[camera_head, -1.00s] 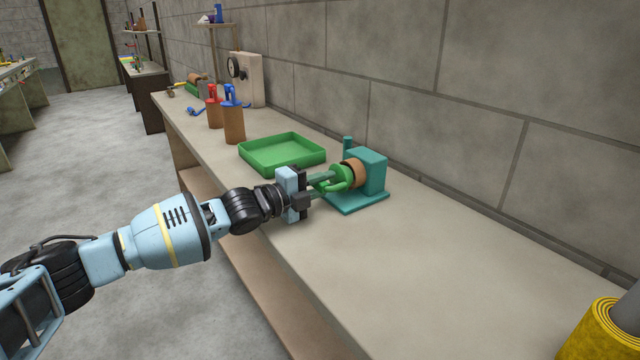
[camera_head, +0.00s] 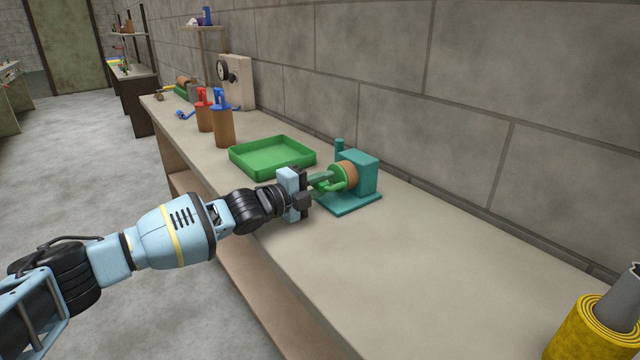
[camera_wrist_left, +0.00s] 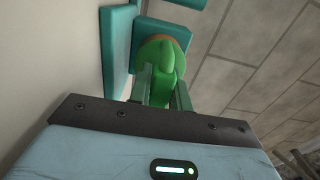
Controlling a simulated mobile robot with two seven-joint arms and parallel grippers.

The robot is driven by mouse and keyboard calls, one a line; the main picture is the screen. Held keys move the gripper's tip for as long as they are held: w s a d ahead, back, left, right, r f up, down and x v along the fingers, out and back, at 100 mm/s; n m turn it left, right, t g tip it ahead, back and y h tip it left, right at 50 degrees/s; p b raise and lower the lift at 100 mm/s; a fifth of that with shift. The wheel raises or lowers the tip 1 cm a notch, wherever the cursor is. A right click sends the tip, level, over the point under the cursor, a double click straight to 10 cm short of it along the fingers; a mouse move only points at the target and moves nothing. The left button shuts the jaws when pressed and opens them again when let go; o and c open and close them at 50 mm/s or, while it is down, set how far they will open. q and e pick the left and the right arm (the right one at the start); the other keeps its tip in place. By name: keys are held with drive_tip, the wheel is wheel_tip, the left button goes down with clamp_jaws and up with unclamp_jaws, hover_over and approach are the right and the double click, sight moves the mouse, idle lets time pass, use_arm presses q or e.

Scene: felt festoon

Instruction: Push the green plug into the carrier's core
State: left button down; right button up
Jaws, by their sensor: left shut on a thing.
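The green plug (camera_head: 338,180) is held by my left gripper (camera_head: 322,184), whose fingers are shut on its handle. The plug's round part is up against the open end of the brown core (camera_head: 350,172), seemingly touching; how deep it sits inside is hidden. The core lies sideways on the teal carrier (camera_head: 367,173), which stands on the bench. The left wrist view shows the plug (camera_wrist_left: 166,62) between the fingers, a sliver of orange-brown core (camera_wrist_left: 178,42) around its far end, and the teal carrier (camera_wrist_left: 117,40) behind. My right gripper is out of view.
A green tray (camera_head: 272,156) lies on the bench left of the carrier. Bottles with red (camera_head: 204,112) and blue (camera_head: 221,124) tops stand farther back. A yellow roll (camera_head: 590,330) is at the lower right. The bench (camera_head: 440,270) between is clear, with a wall behind.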

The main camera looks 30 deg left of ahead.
use_arm(q)
drive_tip(key=c, duration=1.2)
unclamp_jaws()
drive_tip(key=v, duration=0.2)
drive_tip(key=shift+s+a+f, duration=0.1)
drive_tip(key=shift+s+a, duration=0.05)
drive_tip(key=shift+s, duration=0.2)
drive_tip(key=v, duration=0.3)
drive_tip(key=shift+v, duration=0.95)
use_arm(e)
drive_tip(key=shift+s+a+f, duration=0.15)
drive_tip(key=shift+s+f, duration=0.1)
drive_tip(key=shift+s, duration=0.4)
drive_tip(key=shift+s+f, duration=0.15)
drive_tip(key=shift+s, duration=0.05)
